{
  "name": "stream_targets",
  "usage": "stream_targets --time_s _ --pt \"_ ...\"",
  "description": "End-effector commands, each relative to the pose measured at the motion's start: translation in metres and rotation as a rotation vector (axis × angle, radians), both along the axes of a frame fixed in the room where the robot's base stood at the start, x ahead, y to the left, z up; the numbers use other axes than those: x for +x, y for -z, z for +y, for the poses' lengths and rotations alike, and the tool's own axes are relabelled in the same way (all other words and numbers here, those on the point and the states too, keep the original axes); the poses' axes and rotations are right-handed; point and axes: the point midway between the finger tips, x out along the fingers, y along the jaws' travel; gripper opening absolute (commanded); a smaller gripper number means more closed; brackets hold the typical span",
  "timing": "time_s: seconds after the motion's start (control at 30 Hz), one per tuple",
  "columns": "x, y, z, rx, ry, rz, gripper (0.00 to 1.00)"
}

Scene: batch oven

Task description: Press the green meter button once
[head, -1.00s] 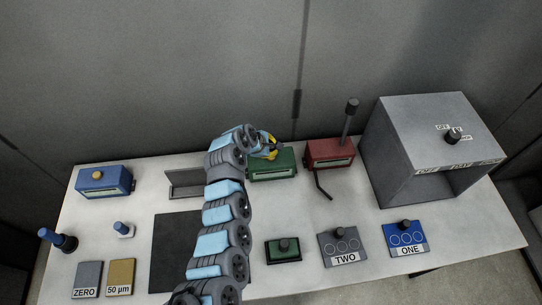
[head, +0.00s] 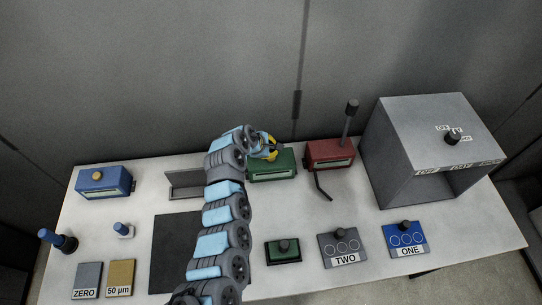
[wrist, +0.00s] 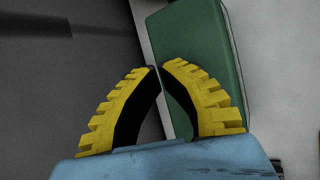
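The green meter (head: 272,167) is a box with a pale display on its front, standing at the back middle of the table. My gripper (head: 277,148), with yellow fingers, is over its top left part. In the wrist view the fingertips of my gripper (wrist: 159,67) come together with nothing visible between them. The green meter's plain side (wrist: 195,35) fills the area behind and right of the fingers there. I cannot tell whether the fingers touch it. Its button cannot be made out in either view.
A blue meter (head: 104,181) is at the left. A grey oven (head: 420,110) stands at the right. Small plates and a green block (head: 283,251) lie along the front.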

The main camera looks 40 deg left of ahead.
Motion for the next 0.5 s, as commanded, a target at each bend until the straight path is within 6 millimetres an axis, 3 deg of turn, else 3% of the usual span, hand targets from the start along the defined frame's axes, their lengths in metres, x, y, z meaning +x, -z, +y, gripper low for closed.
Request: stream_targets --time_s 0.5 --pt "0.0 0.0089 0.0002 0.001 0.0 0.001 0.0"
